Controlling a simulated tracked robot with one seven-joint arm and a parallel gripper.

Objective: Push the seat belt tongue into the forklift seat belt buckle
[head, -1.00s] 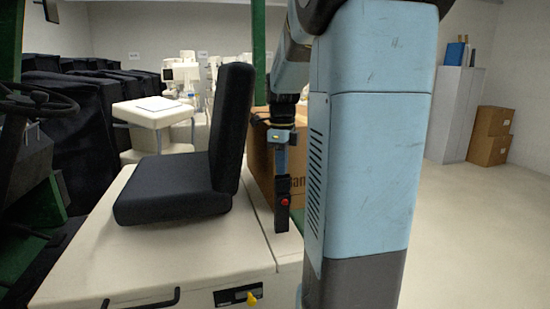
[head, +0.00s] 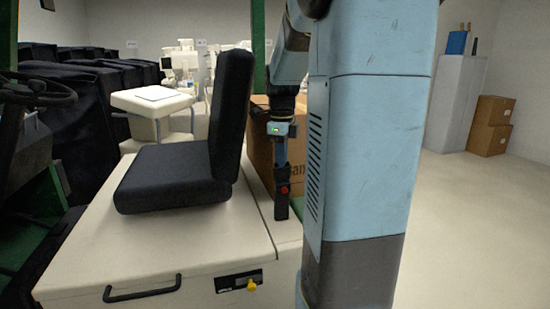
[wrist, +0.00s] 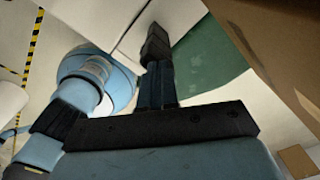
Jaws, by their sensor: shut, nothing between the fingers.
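The seat belt buckle (head: 283,200) is a dark upright block with a red button, right of the black forklift seat (head: 185,175) on the cream hood. My gripper (head: 282,160) points down right above the buckle. Its fingers are shut, and their tips meet or nearly meet the buckle's top; I cannot tell if they touch. In the wrist view my closed fingers (wrist: 157,85) reach toward a dark block (wrist: 155,43), which looks like the buckle. I cannot make out the seat belt tongue in either view.
A cardboard box (head: 262,155) stands close behind my gripper. The seat back (head: 232,115) rises at its left. A green post (head: 258,45) stands behind. Covered carts (head: 85,110) fill the back left. The floor (head: 470,230) at the right is clear.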

